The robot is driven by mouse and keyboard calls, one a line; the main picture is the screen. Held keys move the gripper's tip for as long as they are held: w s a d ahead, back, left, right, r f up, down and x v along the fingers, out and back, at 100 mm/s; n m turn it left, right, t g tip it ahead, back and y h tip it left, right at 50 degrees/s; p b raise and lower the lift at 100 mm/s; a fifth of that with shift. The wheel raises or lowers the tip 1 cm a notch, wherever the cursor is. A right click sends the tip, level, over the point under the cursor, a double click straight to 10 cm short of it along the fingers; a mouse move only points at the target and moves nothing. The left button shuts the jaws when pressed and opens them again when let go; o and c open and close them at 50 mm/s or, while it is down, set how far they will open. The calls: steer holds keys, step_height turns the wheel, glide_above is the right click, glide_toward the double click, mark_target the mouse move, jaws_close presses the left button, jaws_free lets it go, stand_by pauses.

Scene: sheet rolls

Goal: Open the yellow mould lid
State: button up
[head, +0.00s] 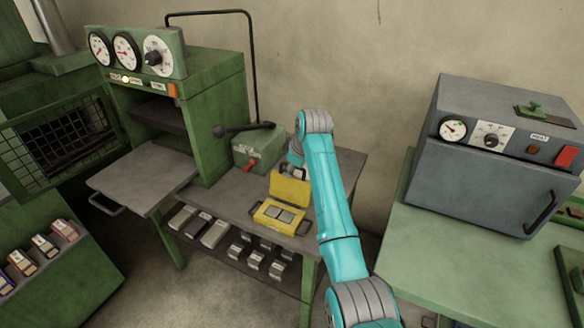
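The yellow mould (283,216) lies on the grey workbench (225,196). Its lid (290,190) stands raised at the back edge, and grey cavities show in the lower half. My teal arm reaches over from the lower right, and my gripper (291,174) is at the lid's top edge, largely hidden by my arm and the lid. I cannot tell whether the fingers touch the lid or how far apart they are.
A green press cabinet (222,100) with gauges and a pulled-out plate (143,180) stands at the left. A green box (258,147) with a lever sits behind the mould. Metal blocks lie on the shelf below. A grey oven (490,160) stands on the right table.

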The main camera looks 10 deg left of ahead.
steer(key=v, duration=1.2)
stand_by(0.3)
